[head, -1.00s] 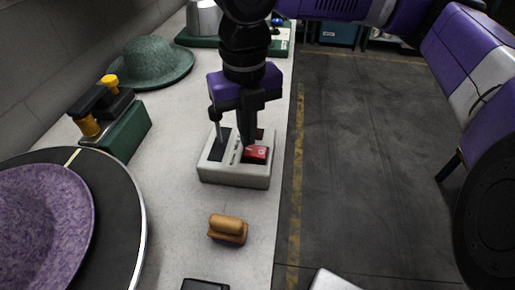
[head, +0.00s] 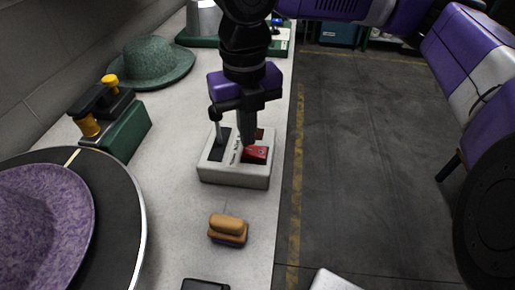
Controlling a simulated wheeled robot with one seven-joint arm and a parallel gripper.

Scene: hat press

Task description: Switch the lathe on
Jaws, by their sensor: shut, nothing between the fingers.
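A light grey switch box (head: 236,175) stands on the bench near its right edge. It has a dark slot with a metal lever (head: 217,130) on the left and a red rocker switch (head: 257,154) on the right. My gripper (head: 249,141) points down over the box, fingers together and empty, with the tips at the left end of the red switch. Whether they touch it I cannot tell. The fingers hide part of the switch. The lathe is perhaps the large dark disc (head: 119,205) with a purple hat body (head: 42,228) at the lower left.
A green felt hat (head: 150,62) lies at the back left. A green block with black and yellow parts (head: 126,133) stands by the wall. A wooden-handled brush (head: 228,229) lies in front of the box.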

